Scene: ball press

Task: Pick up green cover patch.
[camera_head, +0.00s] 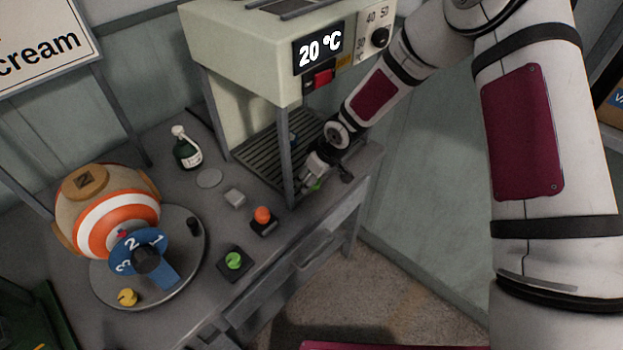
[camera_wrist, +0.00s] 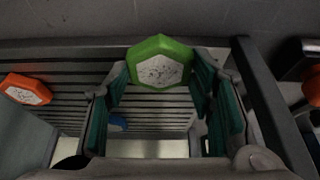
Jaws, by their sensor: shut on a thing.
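The green cover patch (camera_wrist: 160,66) is a hexagonal piece with a green rim and a pale, scribbled face. It sits between the teal-padded fingers of my gripper (camera_wrist: 160,82) in the wrist view, and the gripper is shut on it. In the head view my gripper (camera_head: 318,168) is at the front right of the press's slatted shelf, with a bit of green (camera_head: 314,186) showing below it. The fingers hide most of the patch there.
The press (camera_head: 240,60) reads 20 °C, with a post (camera_head: 292,155) close to my gripper. An orange patch (camera_wrist: 26,89) and a blue patch (camera_wrist: 117,124) are at the slats. The striped ball (camera_head: 110,215), a green bottle (camera_head: 186,150) and buttons (camera_head: 262,217) stand left.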

